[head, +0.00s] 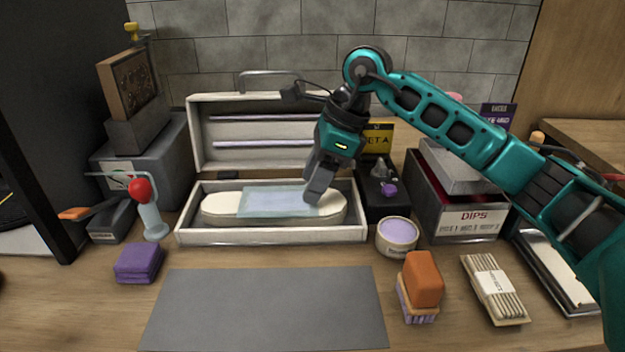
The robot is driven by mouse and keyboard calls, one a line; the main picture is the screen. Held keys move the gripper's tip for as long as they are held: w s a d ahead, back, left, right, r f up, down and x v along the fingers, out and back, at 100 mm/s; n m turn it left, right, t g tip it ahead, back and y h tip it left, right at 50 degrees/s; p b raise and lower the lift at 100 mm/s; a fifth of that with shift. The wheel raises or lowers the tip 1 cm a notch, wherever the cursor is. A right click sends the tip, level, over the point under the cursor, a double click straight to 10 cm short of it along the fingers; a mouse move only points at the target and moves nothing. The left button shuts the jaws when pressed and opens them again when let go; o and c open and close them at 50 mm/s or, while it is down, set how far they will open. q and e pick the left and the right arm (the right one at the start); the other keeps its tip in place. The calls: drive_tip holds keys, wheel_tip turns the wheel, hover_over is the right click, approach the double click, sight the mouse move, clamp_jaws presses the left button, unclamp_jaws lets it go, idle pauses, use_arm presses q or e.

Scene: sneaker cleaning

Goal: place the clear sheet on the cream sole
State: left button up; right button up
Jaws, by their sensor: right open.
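The clear sheet (278,201) is a pale bluish, see-through piece lying across the middle of the cream sole (219,207). The sole lies lengthwise inside an open white case (270,236) with its lid raised at the back. My right gripper (318,190) is open, pointing down over the right part of the sole, by the sheet's right edge. It hides a bit of the sole there, and I cannot tell whether its fingers touch the sheet. My left gripper is not in view.
A grey mat (265,308) lies clear in front of the case. To the right stand a lilac tub (397,235), an orange-backed brush (422,280), a bundle of sticks (494,288) and a DIPS box (468,222). To the left are a purple cloth (139,263) and a red-topped bottle (150,212).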

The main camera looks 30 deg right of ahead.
drive_tip(key=p+v, duration=0.1)
drive_tip(key=v, duration=1)
